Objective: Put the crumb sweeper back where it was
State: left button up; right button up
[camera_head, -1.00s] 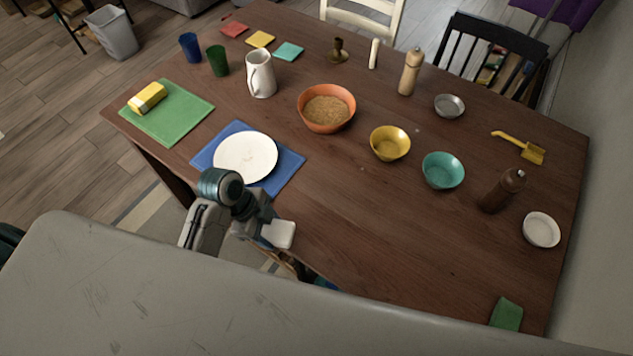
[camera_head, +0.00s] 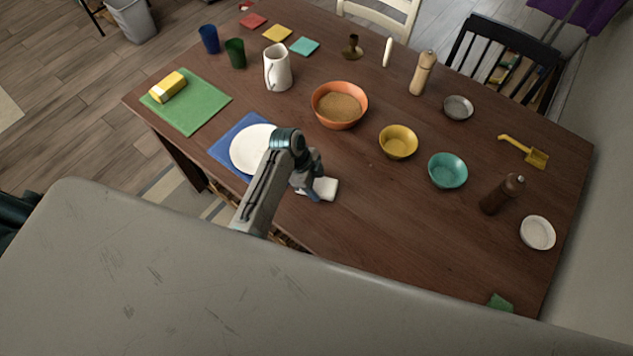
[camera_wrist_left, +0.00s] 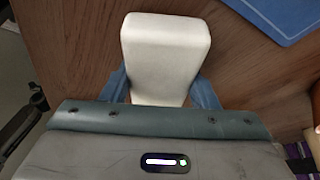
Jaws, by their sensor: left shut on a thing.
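The crumb sweeper is most likely the white rounded block (camera_head: 328,187) at my left gripper (camera_head: 313,188). In the left wrist view the white block (camera_wrist_left: 165,50) sits between the blue fingers of my left gripper (camera_wrist_left: 162,92), which is shut on it. The gripper is over the near side of the brown table (camera_head: 400,230), right of the white plate (camera_head: 249,149). I cannot tell whether the block touches the tabletop. My right gripper is not in view.
A blue mat (camera_head: 228,142) lies under the plate. An orange bowl (camera_head: 340,120), yellow bowl (camera_head: 398,142) and teal bowl (camera_head: 447,171) stand beyond. A brown mill (camera_head: 501,195) and yellow scoop (camera_head: 537,158) are at the right. The near middle of the table is clear.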

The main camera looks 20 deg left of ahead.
pick_arm(q)
jog(key=shift+f, duration=0.55)
jog(key=o, duration=1)
jog(key=shift+c, duration=0.2)
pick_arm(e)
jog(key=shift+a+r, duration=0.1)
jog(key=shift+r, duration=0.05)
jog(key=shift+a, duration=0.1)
pick_arm(q)
jog(key=shift+r, duration=0.2)
jog(key=shift+a+r, duration=0.25)
jog(key=shift+r, duration=0.05)
jog(key=b+v, duration=0.2)
jog(key=v, duration=0.9)
jog(key=shift+r, duration=0.1)
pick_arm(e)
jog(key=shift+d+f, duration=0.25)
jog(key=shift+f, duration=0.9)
